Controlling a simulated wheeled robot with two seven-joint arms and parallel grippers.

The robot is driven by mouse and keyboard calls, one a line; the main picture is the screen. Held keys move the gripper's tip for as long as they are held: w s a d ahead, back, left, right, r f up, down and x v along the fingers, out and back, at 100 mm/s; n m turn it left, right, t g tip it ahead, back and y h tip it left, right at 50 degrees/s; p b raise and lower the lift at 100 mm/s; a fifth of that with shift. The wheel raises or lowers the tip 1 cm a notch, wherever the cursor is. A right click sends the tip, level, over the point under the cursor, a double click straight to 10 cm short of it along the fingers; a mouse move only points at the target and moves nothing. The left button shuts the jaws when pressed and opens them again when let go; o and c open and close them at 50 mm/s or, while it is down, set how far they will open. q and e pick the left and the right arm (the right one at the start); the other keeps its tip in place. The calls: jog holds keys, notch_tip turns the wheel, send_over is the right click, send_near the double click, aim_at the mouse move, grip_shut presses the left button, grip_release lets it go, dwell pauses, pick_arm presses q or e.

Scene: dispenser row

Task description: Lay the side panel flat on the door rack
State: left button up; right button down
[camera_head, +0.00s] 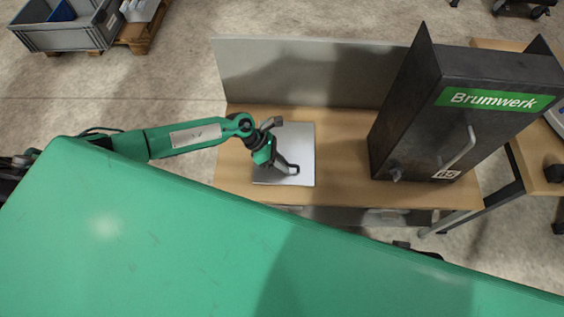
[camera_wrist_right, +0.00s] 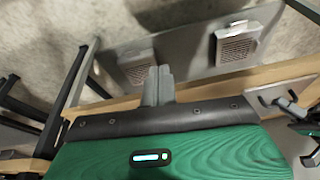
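A flat silver plate (camera_head: 303,145), perhaps the side panel, lies on the wooden table (camera_head: 345,150). My left gripper (camera_head: 283,146) is over its left part with fingers spread apart; I cannot tell whether they touch it. No panel shows between them. Part of a silver sheet (camera_wrist_right: 262,92) also shows at the right of the right wrist view, with a dark finger-like part over it. My right gripper (camera_wrist_right: 158,86) has its grey fingers together, with nothing visible between them. I cannot make out for certain which thing is the door rack.
A tall dark Brumwerk cabinet (camera_head: 440,110) with a handle stands at the table's right. A grey upright board (camera_head: 300,70) lines the table's back. Two grey vented boxes (camera_wrist_right: 235,47) show beyond the wooden edge. A grey crate (camera_head: 65,35) is far left.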

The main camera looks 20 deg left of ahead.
pick_arm(q)
jog(key=o, duration=0.5)
jog(key=shift+o, duration=0.2)
